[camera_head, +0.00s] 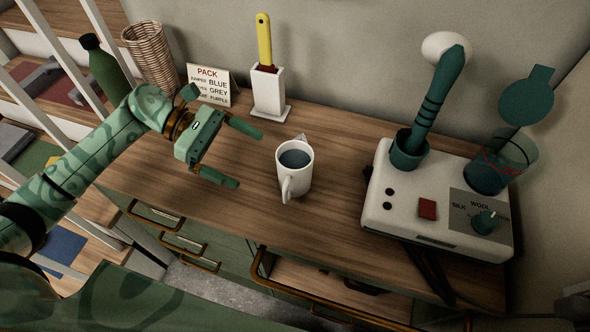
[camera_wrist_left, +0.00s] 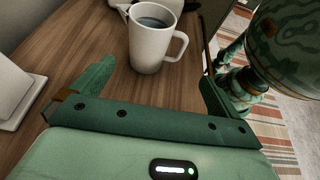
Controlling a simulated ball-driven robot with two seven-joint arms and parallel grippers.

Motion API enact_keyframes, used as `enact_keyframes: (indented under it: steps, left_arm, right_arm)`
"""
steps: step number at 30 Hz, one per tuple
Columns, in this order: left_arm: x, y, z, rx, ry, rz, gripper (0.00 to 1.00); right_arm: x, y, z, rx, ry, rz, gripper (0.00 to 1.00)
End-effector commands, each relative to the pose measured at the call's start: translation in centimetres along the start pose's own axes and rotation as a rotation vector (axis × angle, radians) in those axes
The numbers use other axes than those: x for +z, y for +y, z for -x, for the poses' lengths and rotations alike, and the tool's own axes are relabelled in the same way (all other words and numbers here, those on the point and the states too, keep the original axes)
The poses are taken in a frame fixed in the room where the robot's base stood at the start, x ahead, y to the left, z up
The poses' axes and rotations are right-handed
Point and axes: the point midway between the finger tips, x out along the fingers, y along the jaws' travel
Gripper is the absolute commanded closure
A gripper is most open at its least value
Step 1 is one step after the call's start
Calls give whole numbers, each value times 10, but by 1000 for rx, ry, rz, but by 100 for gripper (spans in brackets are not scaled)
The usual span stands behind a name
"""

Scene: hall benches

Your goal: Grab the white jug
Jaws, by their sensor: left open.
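The white jug (camera_head: 296,170) stands upright on the wooden bench top, with dark liquid inside and its handle toward the front edge. It also shows in the left wrist view (camera_wrist_left: 150,47), beyond the fingers, with its handle on the right. My left gripper (camera_head: 243,157) is open and empty, to the left of the jug. Its two fingers point toward the jug and do not touch it. In the left wrist view the gripper (camera_wrist_left: 150,85) has the jug ahead, roughly between its fingers. My right gripper is not in view.
A white machine (camera_head: 440,200) with a green-handled tool stands on the right. A white holder (camera_head: 268,92) with a yellow-handled tool and a PACK sign (camera_head: 209,84) stand behind. A green bottle (camera_head: 105,68) and wicker basket (camera_head: 150,60) are back left. An open drawer (camera_head: 330,290) is below.

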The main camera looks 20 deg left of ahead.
Motion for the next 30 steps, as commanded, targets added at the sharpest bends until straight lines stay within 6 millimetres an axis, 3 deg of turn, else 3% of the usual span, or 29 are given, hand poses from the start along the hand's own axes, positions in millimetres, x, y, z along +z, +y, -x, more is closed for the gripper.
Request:
enact_keyframes:
  steps: [2,6,12,21,30]
  left_arm:
    - [2,0,-21,-1,-7,-2,0]
    - [1,0,-49,1,-5,0,0]
    - [1,0,-68,1,-3,1,0]
    - [0,2,-112,1,-5,2,0]
    - [-1,3,-118,2,-2,2,0]
  right_arm:
    - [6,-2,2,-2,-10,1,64]
    - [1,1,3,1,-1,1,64]
    - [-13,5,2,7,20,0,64]
    - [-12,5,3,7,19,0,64]
    - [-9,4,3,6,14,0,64]
